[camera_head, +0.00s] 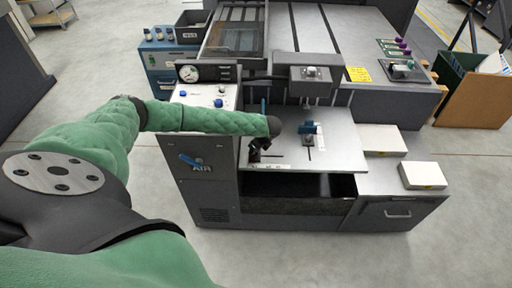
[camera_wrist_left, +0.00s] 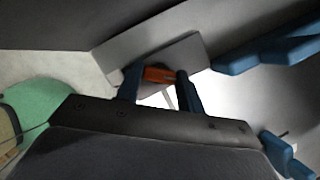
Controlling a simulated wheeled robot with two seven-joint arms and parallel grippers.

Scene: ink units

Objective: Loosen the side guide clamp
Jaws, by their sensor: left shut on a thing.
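My left gripper (camera_head: 260,146) is low over the left part of the pale work plate (camera_head: 335,150), its arm reaching in from the left. In the left wrist view its two dark blue fingers (camera_wrist_left: 160,88) are on either side of a small orange piece (camera_wrist_left: 158,75), shut on it. The orange piece looks like the handle of the side guide clamp; the gripper hides it in the head view. A blue guide block (camera_head: 308,128) stands on the plate to the right of the gripper. Blue parts (camera_wrist_left: 265,50) also show at right in the wrist view. My right gripper is out of view.
A press head (camera_head: 311,74) overhangs the back of the plate. A panel with a gauge (camera_head: 190,73) and blue knobs stands at left. Two white stacks (camera_head: 423,175) lie at right. A dark open bay (camera_head: 295,188) is below the plate.

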